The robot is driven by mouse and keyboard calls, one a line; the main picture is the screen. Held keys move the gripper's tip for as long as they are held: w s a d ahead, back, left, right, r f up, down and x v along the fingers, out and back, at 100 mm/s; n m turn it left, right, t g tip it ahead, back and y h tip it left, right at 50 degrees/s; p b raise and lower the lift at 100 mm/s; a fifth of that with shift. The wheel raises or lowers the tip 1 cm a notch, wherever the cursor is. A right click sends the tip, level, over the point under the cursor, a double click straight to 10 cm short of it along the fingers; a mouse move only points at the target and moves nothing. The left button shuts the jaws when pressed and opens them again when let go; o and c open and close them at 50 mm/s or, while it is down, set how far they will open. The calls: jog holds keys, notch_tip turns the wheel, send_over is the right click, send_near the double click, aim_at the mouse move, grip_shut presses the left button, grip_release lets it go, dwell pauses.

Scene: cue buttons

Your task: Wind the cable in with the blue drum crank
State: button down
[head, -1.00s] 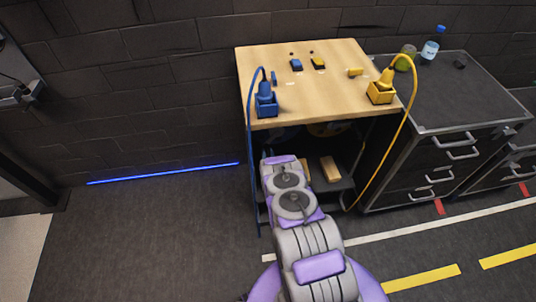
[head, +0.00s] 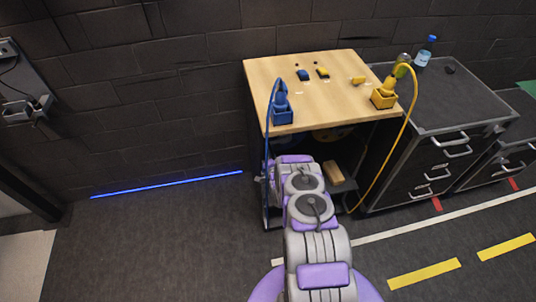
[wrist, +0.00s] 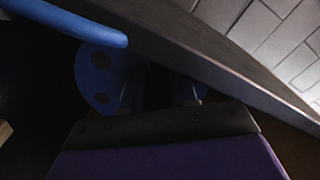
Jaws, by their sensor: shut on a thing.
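The blue drum (wrist: 95,75) shows as a dark blue disc with round holes in the wrist view, under the table top. My gripper (wrist: 157,92) is right beside the disc, its fingers shut on the drum's crank; the gripped part is dark and mostly hidden between them. In the head view my arm reaches under the wooden table (head: 345,90), which hides the gripper and blue drum. The blue cable (head: 268,165) runs from a blue plug in a blue socket box (head: 282,116) down the table's left side. A rounded blue rod-like piece (wrist: 75,22) crosses the upper left of the wrist view.
A yellow plug and socket box (head: 384,97) stand at the table's right, with a yellow cable (head: 398,150) hanging down. A wooden block (head: 333,172) lies on the lower shelf. A grey drawer cabinet (head: 440,100) is to the right. Floor on the left is clear.

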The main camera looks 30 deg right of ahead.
jog(key=shift+r+m, duration=0.35)
jog(key=shift+m, duration=0.05)
jog(key=shift+d, duration=0.15)
jog(key=c, duration=0.9)
grip_release()
jog(key=shift+s, duration=0.1)
